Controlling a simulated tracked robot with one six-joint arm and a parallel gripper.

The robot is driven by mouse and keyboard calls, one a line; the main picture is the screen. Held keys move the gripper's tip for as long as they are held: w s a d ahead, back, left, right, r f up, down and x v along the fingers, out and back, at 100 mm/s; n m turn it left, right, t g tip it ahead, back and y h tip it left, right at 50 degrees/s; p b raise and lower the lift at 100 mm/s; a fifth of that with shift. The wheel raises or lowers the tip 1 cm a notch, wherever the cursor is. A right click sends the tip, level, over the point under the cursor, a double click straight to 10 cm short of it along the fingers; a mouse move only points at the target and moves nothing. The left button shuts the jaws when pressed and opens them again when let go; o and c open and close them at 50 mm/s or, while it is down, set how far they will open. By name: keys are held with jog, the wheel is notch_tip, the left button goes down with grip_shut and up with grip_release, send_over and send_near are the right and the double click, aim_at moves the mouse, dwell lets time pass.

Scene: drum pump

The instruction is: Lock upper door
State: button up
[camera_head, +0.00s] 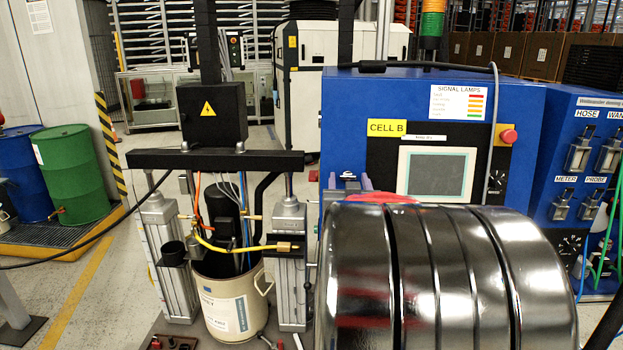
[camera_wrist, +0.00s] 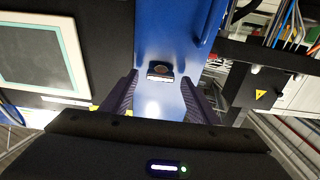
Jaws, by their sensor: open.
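The blue cabinet of Cell B (camera_head: 340,110) stands upright in the head view; its blue panel (camera_wrist: 160,25) fills the middle of the wrist view. A small latch (camera_wrist: 161,72), dark with a bright silver edge, sits on this panel. It also shows as a small silver piece in the head view (camera_head: 350,171). My gripper (camera_wrist: 160,88) is open, its two dark purple fingers one on each side of the latch, with nothing held. Whether they touch the latch or panel I cannot tell. In the head view, the fingertips (camera_head: 349,183) show beside the latch, and my arm hides the rest.
A screen (camera_head: 437,174) and a red button (camera_head: 508,136) are on the cabinet front. Left of it stands the pump frame (camera_head: 215,159) over a cream drum (camera_head: 228,305). A black cable (camera_head: 435,65) runs over the cabinet top.

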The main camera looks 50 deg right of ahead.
jog(key=shift+w+d, duration=0.2)
jog(key=shift+d, duration=0.1)
jog(key=shift+c, duration=0.3)
jog(key=c, duration=1)
